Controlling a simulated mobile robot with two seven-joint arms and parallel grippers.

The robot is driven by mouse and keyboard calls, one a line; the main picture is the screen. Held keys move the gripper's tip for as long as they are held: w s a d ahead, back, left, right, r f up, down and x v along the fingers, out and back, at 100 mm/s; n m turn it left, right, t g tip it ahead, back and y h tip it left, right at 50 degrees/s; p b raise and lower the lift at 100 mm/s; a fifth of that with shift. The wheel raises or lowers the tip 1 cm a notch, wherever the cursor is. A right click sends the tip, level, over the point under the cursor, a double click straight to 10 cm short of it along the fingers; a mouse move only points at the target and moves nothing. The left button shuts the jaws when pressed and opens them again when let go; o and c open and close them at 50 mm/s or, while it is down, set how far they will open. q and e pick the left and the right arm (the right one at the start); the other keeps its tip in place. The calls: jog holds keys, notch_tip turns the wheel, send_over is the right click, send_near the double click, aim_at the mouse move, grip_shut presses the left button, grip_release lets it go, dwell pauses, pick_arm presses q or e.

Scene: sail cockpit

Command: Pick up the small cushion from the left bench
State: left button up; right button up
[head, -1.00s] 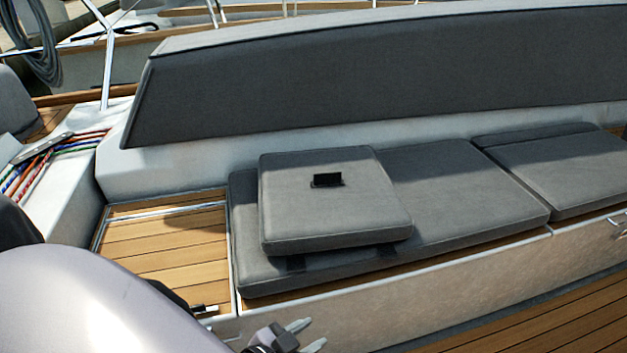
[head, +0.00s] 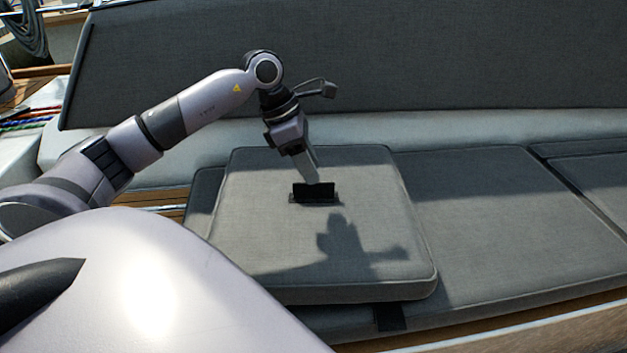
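The small grey cushion (head: 375,220) lies flat on the longer grey seat cushion (head: 490,210) of the bench. A black strap handle (head: 314,192) stands up from the middle of its top. My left gripper (head: 312,178) points down over the cushion, its fingers at the handle. One finger hides the other, and I cannot tell whether they have closed on the handle. The cushion rests on the bench, with the arm's shadow across its top. My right gripper is not in view.
A long grey backrest (head: 400,60) rises behind the bench above a pale ledge (head: 450,130). Wooden slats (head: 150,197) show left of the cushions. Coloured ropes (head: 25,120) lie at the far left. The seat cushion to the right is clear.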

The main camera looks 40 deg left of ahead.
aim_at(314, 209)
pick_arm(q)
jog(key=a+y, duration=0.1)
jog(key=a, duration=0.2)
jog(key=shift+a+r, duration=0.15)
jog(key=shift+a, duration=0.1)
jog(key=shift+f, duration=0.35)
jog(key=x, duration=0.3)
jog(key=d+x, duration=0.1)
jog(key=x, duration=0.1)
jog(key=shift+w+b, duration=0.4)
jog(key=shift+f, duration=0.25)
jog(key=shift+f, duration=0.25)
grip_shut()
dwell(0.5)
jog(key=shift+w+r, duration=0.1)
